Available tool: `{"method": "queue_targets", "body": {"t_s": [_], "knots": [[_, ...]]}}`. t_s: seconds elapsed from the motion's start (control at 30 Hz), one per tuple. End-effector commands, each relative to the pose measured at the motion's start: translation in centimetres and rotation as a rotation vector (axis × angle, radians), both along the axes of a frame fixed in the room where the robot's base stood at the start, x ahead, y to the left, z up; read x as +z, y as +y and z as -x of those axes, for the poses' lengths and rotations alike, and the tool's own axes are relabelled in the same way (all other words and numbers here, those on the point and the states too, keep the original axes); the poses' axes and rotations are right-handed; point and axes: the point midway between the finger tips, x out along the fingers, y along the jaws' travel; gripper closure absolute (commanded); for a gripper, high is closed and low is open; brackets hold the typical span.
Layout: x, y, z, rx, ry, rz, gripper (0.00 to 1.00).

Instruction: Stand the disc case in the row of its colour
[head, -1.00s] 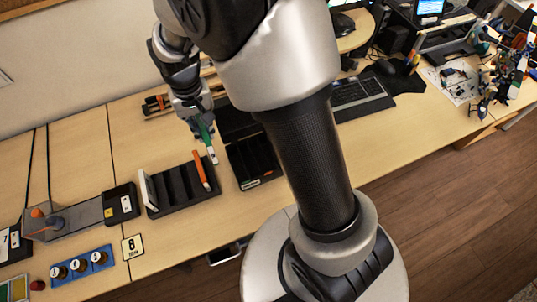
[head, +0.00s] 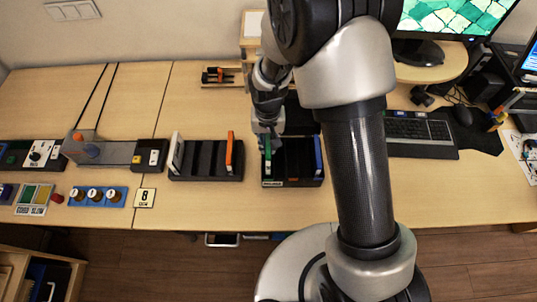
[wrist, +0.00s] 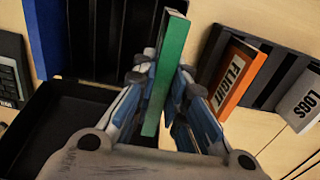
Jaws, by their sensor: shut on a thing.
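My gripper (head: 268,131) is shut on a green disc case (wrist: 166,75), held upright with its narrow edge towards the wrist camera. In the head view the green case (head: 267,148) is at the left end of the right black rack (head: 292,183). I cannot tell whether its lower edge touches the rack floor. A blue case (head: 318,153) stands at that rack's right end; it also shows in the wrist view (wrist: 43,40). The left black rack (head: 207,175) holds a white case (head: 176,152) and an orange case (head: 229,152), lettered "LOGS" and "FLIGHT" in the wrist view.
A black open tray (wrist: 70,110) lies behind the right rack, largely hidden by my arm in the head view. A keyboard (head: 420,135) is to the right. A number card (head: 145,198) and switch boxes are to the left.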

Motion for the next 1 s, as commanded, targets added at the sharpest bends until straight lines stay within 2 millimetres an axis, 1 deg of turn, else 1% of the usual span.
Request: {"method": "queue_targets", "body": {"t_s": [0.03, 0.07, 0.27, 0.5, 0.57, 0.8, 0.9, 0.93, 1.0], "knots": [[-1.0, 0.0, 0.0, 0.0, 0.001, 0.0, 1.0], [-1.3, 0.0, 0.0, 0.0, 0.0, 0.0, 1.0], [-2.5, 0.0, 0.0, 0.0, -0.001, 0.0, 1.0], [-6.0, 0.0, 0.0, 0.0, 0.001, 0.0, 1.0], [-6.3, 0.0, 0.0, 0.0, 0.0, 0.0, 1.0], [-6.2, 0.0, -0.1, 0.0, -0.002, -0.001, 1.0], [-6.6, 0.0, -0.1, 0.0, -0.001, 0.0, 1.0], [-6.6, 0.0, 0.0, 0.0, -0.001, 0.0, 0.86], [-6.5, 0.0, 0.0, 0.0, -0.001, 0.0, 0.82]]}}
